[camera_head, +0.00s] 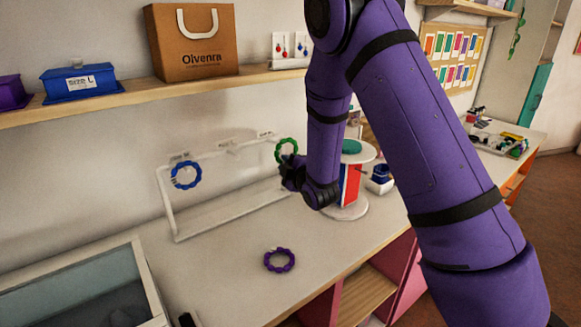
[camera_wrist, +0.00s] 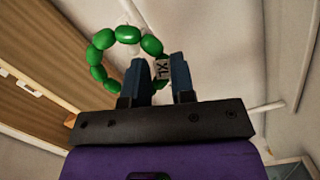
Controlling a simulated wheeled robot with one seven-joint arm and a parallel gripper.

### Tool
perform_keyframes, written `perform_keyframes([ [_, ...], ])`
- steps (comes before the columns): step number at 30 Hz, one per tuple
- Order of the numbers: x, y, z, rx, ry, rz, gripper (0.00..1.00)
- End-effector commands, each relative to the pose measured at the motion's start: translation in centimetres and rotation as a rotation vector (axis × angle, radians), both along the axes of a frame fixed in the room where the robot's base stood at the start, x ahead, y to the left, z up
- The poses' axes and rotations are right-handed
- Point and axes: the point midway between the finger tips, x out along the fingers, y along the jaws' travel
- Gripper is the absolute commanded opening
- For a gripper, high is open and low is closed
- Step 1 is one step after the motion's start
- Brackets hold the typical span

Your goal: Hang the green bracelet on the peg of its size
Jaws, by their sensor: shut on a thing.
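The green bracelet (camera_head: 280,151) is held up at the right end of the white rack in the head view. In the wrist view its beads (camera_wrist: 127,34) rise above my gripper (camera_wrist: 160,78), with an XL tag (camera_wrist: 162,70) between the fingers. My gripper (camera_head: 292,171) is shut on the bracelet at its tag. The white rack (camera_head: 167,206) has several small labels along its top bar, too small to read. A blue bracelet (camera_head: 175,179) hangs at its left end. I cannot tell whether the green bracelet touches a peg; my arm hides part of that end.
A purple bracelet (camera_head: 279,267) lies on the table (camera_head: 215,275) in front of the rack. A round display stand (camera_head: 345,211) stands right of my gripper. A glass-topped case (camera_head: 80,290) is at front left. A shelf (camera_head: 120,97) with boxes and a bag runs above.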

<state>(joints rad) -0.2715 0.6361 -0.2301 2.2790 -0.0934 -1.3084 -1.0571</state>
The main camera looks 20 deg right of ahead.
Motion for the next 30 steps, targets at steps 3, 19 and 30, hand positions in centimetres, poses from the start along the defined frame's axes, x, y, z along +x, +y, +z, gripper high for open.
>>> perform_keyframes([
  [3, 0.7, 0.2, 0.0, 0.000, -0.002, 0.000, 0.00],
  [19, 3.7, 1.2, -0.1, 0.000, -0.001, 0.000, 0.00],
  [30, 5.8, 1.9, -0.2, -0.001, -0.001, 0.000, 0.00],
])
